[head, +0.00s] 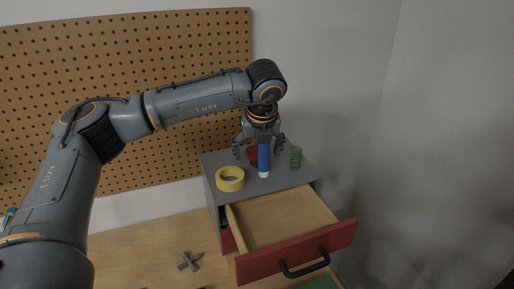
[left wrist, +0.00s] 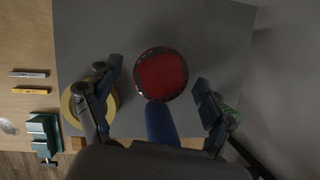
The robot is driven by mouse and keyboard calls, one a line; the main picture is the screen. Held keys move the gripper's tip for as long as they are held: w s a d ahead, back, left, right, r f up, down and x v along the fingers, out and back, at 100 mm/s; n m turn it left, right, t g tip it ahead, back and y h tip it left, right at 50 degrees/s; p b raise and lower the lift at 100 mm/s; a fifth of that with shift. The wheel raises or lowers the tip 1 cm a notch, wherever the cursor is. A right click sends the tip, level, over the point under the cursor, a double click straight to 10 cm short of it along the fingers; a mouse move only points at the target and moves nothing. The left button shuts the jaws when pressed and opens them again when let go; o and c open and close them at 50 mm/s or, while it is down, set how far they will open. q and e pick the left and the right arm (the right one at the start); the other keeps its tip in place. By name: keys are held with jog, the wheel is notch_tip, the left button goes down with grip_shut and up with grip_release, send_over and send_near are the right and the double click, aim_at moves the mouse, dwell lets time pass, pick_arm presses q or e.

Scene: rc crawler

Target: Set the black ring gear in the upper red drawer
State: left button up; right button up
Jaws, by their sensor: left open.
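A round red disc with a dark rim (left wrist: 161,74) lies on the grey cabinet top; its red part (head: 253,155) shows between my fingers in the head view. The dark rim may be the black ring gear; I cannot tell whether the red is part of it. My left gripper (head: 259,152) points down over it, open, with a finger on either side in the left wrist view (left wrist: 157,80). I see nothing held. The upper red drawer (head: 303,252) is pulled open and its visible floor is empty. My right gripper is not in view.
A yellow tape roll (head: 230,184), a blue tube with a white end (head: 263,160) and a green coil (head: 296,157) are close around my gripper on the cabinet top (head: 290,180). A grey cross-shaped part (head: 189,262) lies on the wooden table. A wall rises at right.

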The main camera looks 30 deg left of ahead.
pick_arm(q)
jog(key=shift+w+a+f, duration=0.15)
jog(key=shift+w+f, duration=0.05)
jog(key=shift+f, duration=0.25)
jog(key=c, duration=1.5)
jog(key=shift+r, duration=0.15)
